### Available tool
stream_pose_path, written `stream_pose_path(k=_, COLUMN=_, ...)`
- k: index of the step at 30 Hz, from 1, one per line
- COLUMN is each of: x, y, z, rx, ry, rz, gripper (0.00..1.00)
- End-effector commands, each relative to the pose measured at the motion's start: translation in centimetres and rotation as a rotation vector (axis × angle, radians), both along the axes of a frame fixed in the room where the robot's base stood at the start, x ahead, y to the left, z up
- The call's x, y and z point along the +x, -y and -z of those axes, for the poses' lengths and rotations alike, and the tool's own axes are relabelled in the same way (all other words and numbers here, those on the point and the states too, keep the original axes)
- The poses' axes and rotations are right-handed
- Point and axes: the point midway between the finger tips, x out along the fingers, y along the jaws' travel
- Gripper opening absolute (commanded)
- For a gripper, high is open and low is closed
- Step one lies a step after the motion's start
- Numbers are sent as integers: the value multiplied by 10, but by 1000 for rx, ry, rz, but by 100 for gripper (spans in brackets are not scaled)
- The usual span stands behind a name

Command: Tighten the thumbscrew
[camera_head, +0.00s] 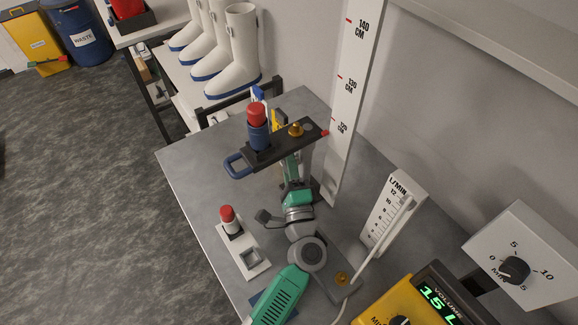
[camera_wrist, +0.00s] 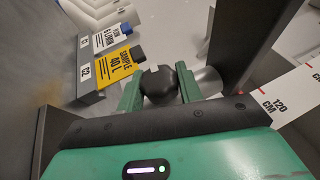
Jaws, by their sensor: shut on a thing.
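In the wrist view a dark, faceted round knob (camera_wrist: 158,86), which looks like the thumbscrew, sits between the two green fingers of my gripper (camera_wrist: 157,92). The fingers are shut on its sides. A pale grey cylinder (camera_wrist: 205,82) lies just right of the knob. In the head view my gripper (camera_head: 291,166) reaches below a dark carriage plate (camera_head: 277,146), which hides the knob and fingertips.
A white base with a red-capped part (camera_head: 228,215) stands left of my arm on the grey bench (camera_head: 190,170). A flow meter (camera_head: 392,210), a yellow unit (camera_head: 400,300) and a dial box (camera_head: 525,262) stand right. Sample labels (camera_wrist: 108,65) lie left of my fingers.

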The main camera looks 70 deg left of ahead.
Motion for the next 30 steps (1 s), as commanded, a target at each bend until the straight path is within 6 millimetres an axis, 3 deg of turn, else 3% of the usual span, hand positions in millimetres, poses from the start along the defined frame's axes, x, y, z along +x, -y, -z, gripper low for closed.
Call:
stream_pose_path(k=1, x=0, y=0, z=0, rx=0, ry=-1, rz=0, gripper=13)
stream_pose_path(k=2, x=0, y=0, z=0, rx=0, ry=-1, rz=0, gripper=40)
stream_pose_path(k=5, x=0, y=0, z=0, rx=0, ry=-1, rz=0, gripper=57)
stream_pose_path(k=20, x=0, y=0, z=-3, rx=-7, ry=0, rz=1, gripper=57)
stream_pose_path(k=30, x=0, y=-1, z=-15, rx=-179, ry=36, rz=0, gripper=57)
